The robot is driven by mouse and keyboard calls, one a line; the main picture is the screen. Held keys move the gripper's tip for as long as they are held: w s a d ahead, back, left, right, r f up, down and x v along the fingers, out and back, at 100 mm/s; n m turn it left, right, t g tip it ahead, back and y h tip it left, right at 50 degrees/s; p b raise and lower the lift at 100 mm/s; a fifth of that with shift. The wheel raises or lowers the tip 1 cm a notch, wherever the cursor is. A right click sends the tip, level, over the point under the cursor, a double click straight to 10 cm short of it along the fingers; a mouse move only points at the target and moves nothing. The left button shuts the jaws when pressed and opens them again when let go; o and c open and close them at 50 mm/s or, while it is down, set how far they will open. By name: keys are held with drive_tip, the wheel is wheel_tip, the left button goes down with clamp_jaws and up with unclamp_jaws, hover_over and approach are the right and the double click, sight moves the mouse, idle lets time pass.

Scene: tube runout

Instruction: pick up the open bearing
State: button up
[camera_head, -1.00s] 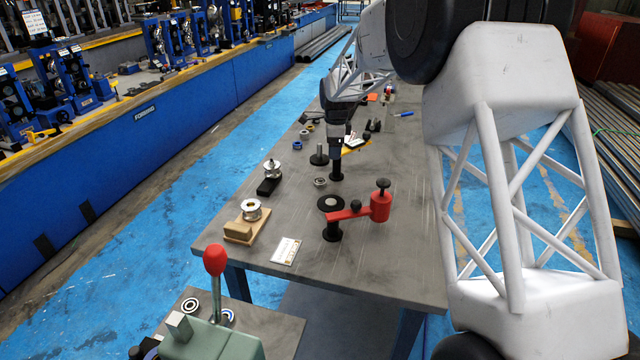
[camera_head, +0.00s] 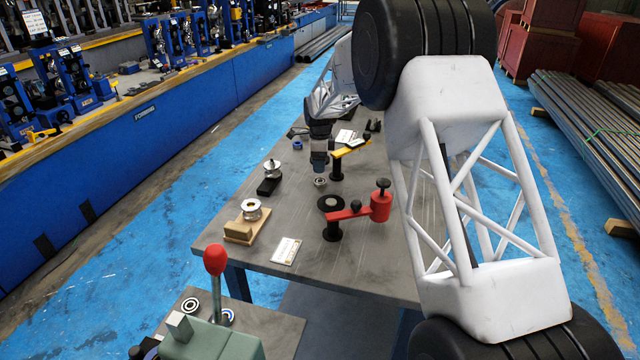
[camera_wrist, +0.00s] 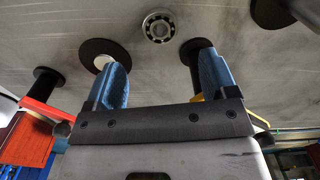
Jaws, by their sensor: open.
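The open bearing (camera_head: 320,182) is a small metal ring lying flat on the grey table, and its balls show in the wrist view (camera_wrist: 158,26). My gripper (camera_head: 320,169) is pointed down just above and behind it in the head view. In the wrist view the two blue fingers of my gripper (camera_wrist: 165,62) are spread apart with nothing between them. The bearing appears beyond the fingertips, between the two finger lines, and is not touched.
A black disc with a pale centre (camera_head: 331,203) lies close to the bearing. A red-armed stand (camera_head: 380,205) and a yellow-armed stand (camera_head: 351,150) are nearby. A wooden block with a metal roller (camera_head: 240,232) and a white card (camera_head: 286,251) lie towards the front.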

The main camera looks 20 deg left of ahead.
sight(320, 181)
drive_tip(key=shift+f, duration=1.1)
drive_tip(key=shift+f, duration=0.1)
drive_tip(key=shift+f, duration=2.5)
drive_tip(key=shift+c, duration=0.2)
drive_tip(key=c, duration=1)
drive_tip(key=shift+r, duration=0.2)
